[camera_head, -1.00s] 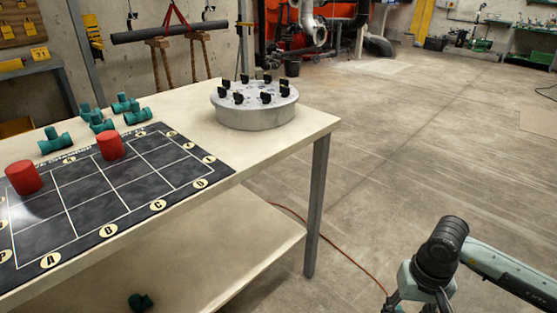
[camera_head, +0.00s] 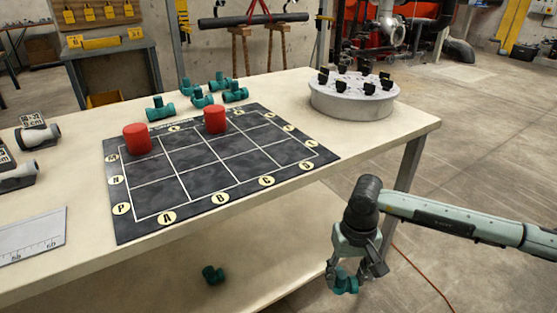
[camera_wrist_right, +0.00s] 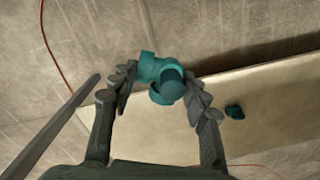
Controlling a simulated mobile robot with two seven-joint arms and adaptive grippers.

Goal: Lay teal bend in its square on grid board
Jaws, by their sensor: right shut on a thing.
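My right gripper (camera_head: 345,283) is shut on a teal pipe piece (camera_head: 346,285), which looks like the bend. It hangs beyond the table's front edge, below the tabletop. In the right wrist view the teal piece (camera_wrist_right: 162,78) sits between the fingertips, with a round end facing the camera. The dark grid board (camera_head: 228,180) lies on the table, with letters A to D along its front and M, N, P at its left. Two red cylinders stand on its far row, one at the left corner (camera_head: 137,138) and one farther right (camera_head: 215,119). My left gripper is out of view.
Several teal fittings (camera_head: 203,98) lie behind the board. A round grey stand (camera_head: 352,98) with black clips is at the table's right. Another teal piece (camera_head: 212,275) lies on the lower shelf. Grey-white pipe pieces (camera_head: 38,135) and a ruler plate (camera_head: 32,236) are at left.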

